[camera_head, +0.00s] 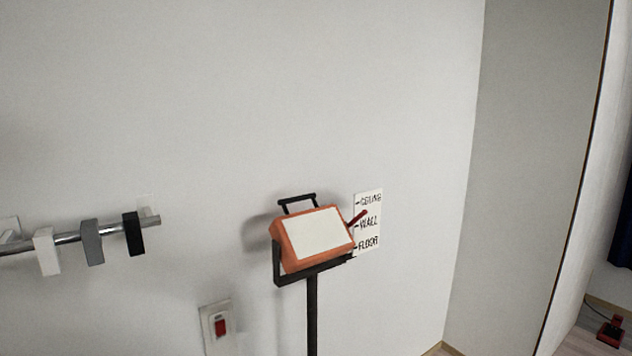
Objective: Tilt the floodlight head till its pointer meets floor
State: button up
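The floodlight head (314,236) is an orange box with a pale front panel, held in a dark bracket on a black post (312,318). A black handle (297,202) stands on its top edge. Its dark red pointer (357,217) sticks out from the right side, slanting up to the right. A white label card (369,221) beside it reads ceiling, wall and floor from top to bottom. The pointer tip lies between the ceiling and wall marks, above wall. My gripper is not in view.
A metal rail (70,237) on the left wall carries a white, a grey and a black block. A wall switch (217,327) with a red rocker sits below left of the floodlight. A small red object (611,331) lies on the floor at far right.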

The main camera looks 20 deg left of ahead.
aim_at(311, 237)
jog(key=i, duration=3.35)
jog(key=u, duration=4.9)
jog(key=i, duration=0.5)
jog(key=z, duration=0.15)
